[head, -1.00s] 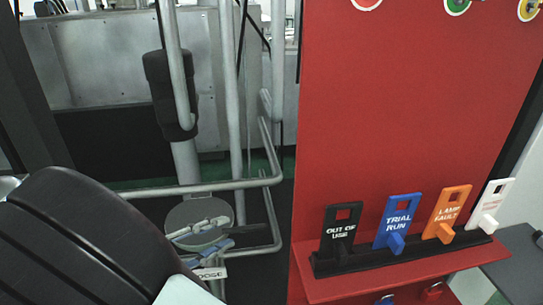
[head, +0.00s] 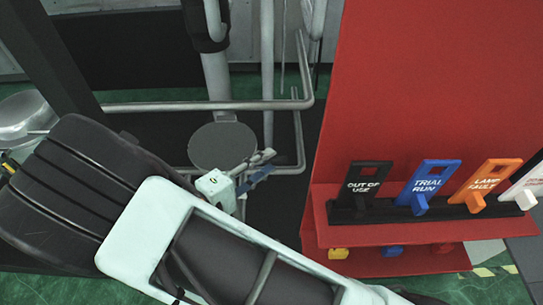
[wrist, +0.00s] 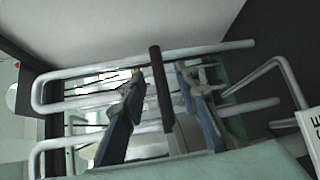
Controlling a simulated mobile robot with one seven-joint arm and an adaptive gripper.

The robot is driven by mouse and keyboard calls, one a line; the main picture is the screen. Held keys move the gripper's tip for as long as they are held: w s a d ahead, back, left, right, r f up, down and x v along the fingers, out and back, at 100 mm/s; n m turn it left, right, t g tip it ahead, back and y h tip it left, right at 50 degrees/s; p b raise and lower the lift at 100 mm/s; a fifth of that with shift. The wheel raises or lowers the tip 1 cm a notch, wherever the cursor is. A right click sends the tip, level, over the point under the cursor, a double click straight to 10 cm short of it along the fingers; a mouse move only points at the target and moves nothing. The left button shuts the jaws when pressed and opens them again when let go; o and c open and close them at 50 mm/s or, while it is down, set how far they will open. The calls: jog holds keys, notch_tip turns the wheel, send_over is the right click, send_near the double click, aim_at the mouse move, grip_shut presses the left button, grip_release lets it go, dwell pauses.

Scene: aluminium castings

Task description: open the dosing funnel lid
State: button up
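A round, flat grey disc (head: 223,145), which may be the funnel lid, lies level among pipes in the head view. I cannot tell for certain that it is the lid. My gripper (head: 269,163) is just right of and below the disc in that picture; whether it touches anything is unclear there. In the wrist view my gripper's blue and grey fingers (wrist: 160,72) stand apart. A slim dark upright bar (wrist: 160,90) shows between them, with gaps on both sides; I cannot tell what it belongs to or how far away it is.
Grey pipe rails (head: 215,105) run around the disc. A red panel (head: 430,80) with a shelf of tags, including black (head: 364,185), blue (head: 428,180) and orange (head: 494,178) ones, stands to the right. A shiny round metal vessel (head: 27,115) is at the left edge.

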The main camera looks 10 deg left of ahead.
jog(key=shift+x, duration=1.25)
grip_shut()
